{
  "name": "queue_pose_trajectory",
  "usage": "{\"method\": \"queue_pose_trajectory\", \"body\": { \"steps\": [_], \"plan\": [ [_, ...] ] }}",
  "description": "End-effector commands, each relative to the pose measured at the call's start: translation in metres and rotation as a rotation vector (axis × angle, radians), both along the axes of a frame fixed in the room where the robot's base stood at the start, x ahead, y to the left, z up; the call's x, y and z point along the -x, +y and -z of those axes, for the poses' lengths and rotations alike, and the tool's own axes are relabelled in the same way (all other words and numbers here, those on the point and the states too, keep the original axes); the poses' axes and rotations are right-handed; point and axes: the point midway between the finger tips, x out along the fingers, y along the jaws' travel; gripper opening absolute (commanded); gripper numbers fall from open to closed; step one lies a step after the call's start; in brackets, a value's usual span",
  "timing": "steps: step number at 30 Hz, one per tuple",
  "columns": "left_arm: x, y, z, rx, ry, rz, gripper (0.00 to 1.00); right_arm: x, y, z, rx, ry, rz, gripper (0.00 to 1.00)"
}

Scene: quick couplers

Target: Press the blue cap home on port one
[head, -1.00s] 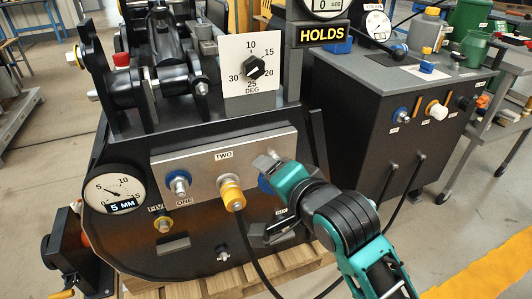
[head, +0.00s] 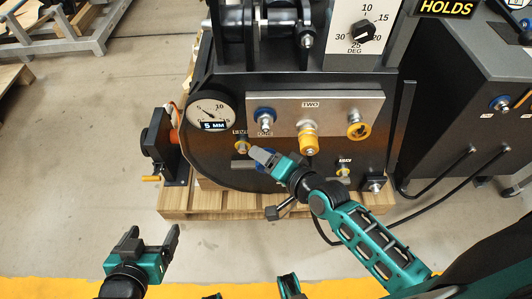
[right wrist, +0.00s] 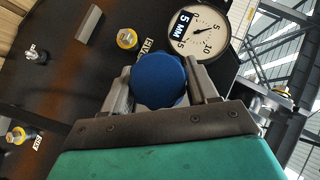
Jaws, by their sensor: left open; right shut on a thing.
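The blue cap (right wrist: 160,80) is between the fingers of my right gripper (right wrist: 158,88), which is shut on it. In the head view the cap (head: 265,162) is mostly hidden behind my right gripper (head: 260,156). Port one (head: 265,120) is a bare metal fitting with a blue ring on the grey panel. My right gripper is below port one, apart from it, close to the yellow-ringed port five (head: 242,147). My left gripper (head: 153,234) is open and empty, low on the left.
The dial (head: 210,112) marked 5 MM is left of port one. A yellow-handled crank unit (head: 160,148) stands at the left.

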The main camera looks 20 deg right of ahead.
Motion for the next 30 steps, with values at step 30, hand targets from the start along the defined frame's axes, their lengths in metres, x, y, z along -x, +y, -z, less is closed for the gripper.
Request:
{"method": "queue_pose_trajectory", "body": {
  "steps": [30],
  "plan": [
    [-0.007, -0.006, -0.003, 0.011, -0.016, 0.006, 0.84, -0.054, -0.016, -0.001, -0.002, 0.000, 0.004, 0.36]
  ]
}}
